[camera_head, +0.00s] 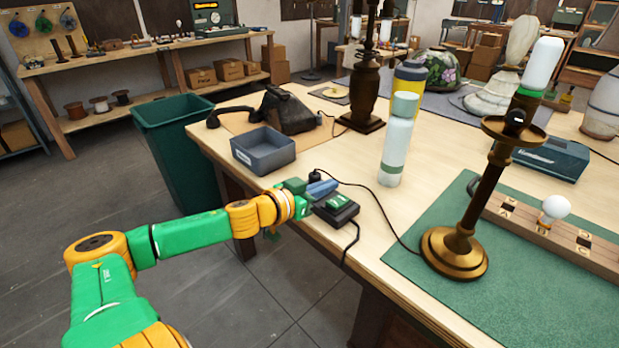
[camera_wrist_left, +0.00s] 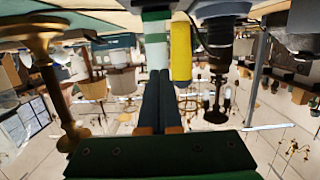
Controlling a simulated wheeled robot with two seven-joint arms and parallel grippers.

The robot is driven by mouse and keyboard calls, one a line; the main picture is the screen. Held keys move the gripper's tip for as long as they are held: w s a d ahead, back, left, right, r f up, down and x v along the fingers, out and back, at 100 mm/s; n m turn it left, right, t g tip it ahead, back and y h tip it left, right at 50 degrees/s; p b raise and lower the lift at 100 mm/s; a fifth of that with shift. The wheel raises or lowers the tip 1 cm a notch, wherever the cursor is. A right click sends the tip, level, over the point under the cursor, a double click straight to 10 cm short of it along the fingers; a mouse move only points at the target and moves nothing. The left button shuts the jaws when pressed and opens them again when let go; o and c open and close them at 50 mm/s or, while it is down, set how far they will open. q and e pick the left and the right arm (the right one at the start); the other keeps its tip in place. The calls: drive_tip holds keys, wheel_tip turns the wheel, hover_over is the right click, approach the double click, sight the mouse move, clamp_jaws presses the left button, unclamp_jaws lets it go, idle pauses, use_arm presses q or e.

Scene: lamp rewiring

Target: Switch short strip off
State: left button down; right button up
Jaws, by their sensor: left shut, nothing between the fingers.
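The short strip (camera_head: 337,208) is a small dark block with green patches on top, at the table's front edge in the head view. I cannot tell its switch positions. A black plug (camera_head: 315,176) with a cord is at its far end. My left gripper (camera_head: 324,187) is shut and empty, with its blue-grey fingers just over the strip's far-left part; I cannot tell whether they touch it. In the left wrist view the closed fingers (camera_wrist_left: 160,103) point away, and the strip cannot be made out. My right gripper is not in view.
A brass lamp (camera_head: 463,243) stands on the green mat (camera_head: 525,290) at right. A white bottle (camera_head: 397,145) stands behind the strip. A grey tray (camera_head: 263,150) is to the left, and a green bin (camera_head: 175,140) stands beside the table. A black cord hangs over the front edge.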

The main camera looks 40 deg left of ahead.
use_arm(q)
drive_tip(key=p+v, duration=0.1)
drive_tip(key=v, duration=0.1)
drive_tip(key=r+p+v, duration=0.1)
drive_tip(key=p+v, duration=0.1)
drive_tip(key=v, duration=0.1)
drive_tip(key=shift+s+a, duration=0.1)
drive_tip(key=shift+s, duration=0.05)
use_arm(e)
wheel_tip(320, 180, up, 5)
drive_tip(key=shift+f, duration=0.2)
